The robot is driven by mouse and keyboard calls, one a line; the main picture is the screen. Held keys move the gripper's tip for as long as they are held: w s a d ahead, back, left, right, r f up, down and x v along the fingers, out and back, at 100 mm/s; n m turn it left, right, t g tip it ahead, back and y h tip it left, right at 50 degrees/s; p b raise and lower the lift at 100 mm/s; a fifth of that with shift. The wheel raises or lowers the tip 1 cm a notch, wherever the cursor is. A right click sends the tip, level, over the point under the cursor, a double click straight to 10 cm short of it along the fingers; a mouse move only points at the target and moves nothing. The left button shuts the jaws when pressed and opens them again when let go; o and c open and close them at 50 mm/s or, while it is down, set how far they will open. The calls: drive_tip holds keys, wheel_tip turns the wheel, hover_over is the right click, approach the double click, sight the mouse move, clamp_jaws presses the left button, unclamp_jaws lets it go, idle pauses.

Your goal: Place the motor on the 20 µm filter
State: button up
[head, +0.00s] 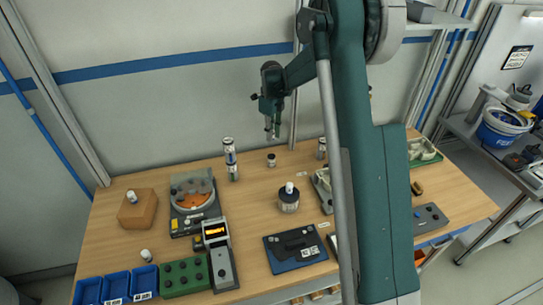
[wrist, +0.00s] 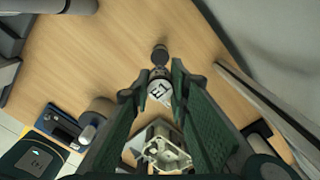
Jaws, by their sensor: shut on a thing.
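My gripper (head: 270,133) hangs in the air above the back of the table. In the wrist view, its fingers (wrist: 151,82) are closed around a small silver cylinder with a white label, which I take to be the motor (wrist: 160,90); the fingers partly hide it. In the head view, the motor is only a small pale shape at the fingertips. I cannot read which item is the 20 µm filter. Candidates are two stacked labelled cans (head: 229,152), a small dark jar (head: 271,160), a can at the back (head: 321,148) and a dark canister with a white cap (head: 289,203).
A dish of orange parts (head: 193,195), a brown block (head: 137,212), a blue-black device (head: 295,250) and blue bins (head: 117,286) stand farther off. The wall closes off the back.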

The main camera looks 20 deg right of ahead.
hover_over(272, 156)
drive_tip(key=shift+a+f, duration=0.1)
drive_tip(key=shift+f, duration=2.95)
drive_tip(key=shift+f+p, duration=0.35)
drive_tip(key=shift+f, duration=1.55)
drive_tip(key=shift+f, duration=0.15)
drive_tip(key=o, duration=0.9)
drive_tip(key=shift+r, duration=0.2)
wheel_tip(272, 156, up, 12)
drive_tip(key=shift+b, duration=0.35)
